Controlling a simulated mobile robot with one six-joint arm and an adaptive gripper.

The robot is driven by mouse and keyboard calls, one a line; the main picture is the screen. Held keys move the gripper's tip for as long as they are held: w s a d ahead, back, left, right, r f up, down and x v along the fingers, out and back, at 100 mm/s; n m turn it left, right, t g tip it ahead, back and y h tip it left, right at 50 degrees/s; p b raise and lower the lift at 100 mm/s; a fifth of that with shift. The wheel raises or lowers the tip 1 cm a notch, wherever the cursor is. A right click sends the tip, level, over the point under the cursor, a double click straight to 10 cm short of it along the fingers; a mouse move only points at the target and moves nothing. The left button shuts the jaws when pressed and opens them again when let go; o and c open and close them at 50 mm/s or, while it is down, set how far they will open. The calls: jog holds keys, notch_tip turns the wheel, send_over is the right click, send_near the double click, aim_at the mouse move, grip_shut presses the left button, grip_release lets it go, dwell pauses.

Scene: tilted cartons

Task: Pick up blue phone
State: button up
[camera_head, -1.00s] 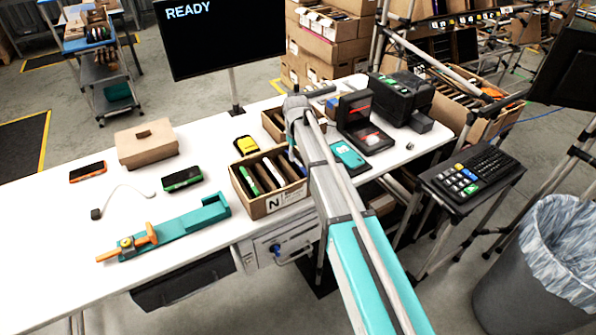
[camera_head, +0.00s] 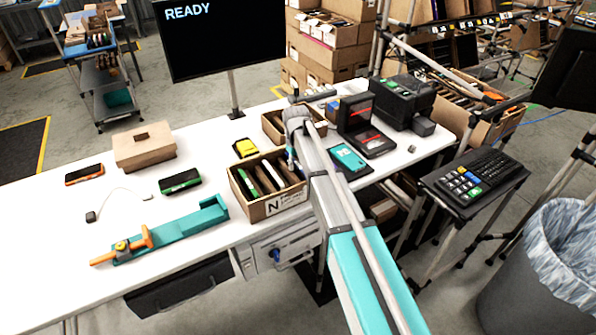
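A carton (camera_head: 272,206) marked N stands on the white table with several thin phone-like items upright or leaning in it, with green, white and dark edges. I cannot make out a clearly blue phone among them. A teal phone (camera_head: 347,158) lies flat on a dark pad right of my arm. My arm reaches in from the bottom right, its far end above the carton's right side. My gripper (camera_head: 291,158) is mostly hidden behind the arm at the carton's right back; only a small dark and bluish part shows. Its fingers and any contact cannot be made out.
A second carton (camera_head: 271,125) stands behind. Black machines (camera_head: 403,103) stand right.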

aim_at(296, 163)
grip_shut()
jog(key=shift+r, duration=0.25)
notch_tip(296, 163, up, 10)
jog(key=p, duration=1)
jog(key=shift+f, duration=0.25)
dwell(0.6)
jog(key=shift+f+b, duration=0.5)
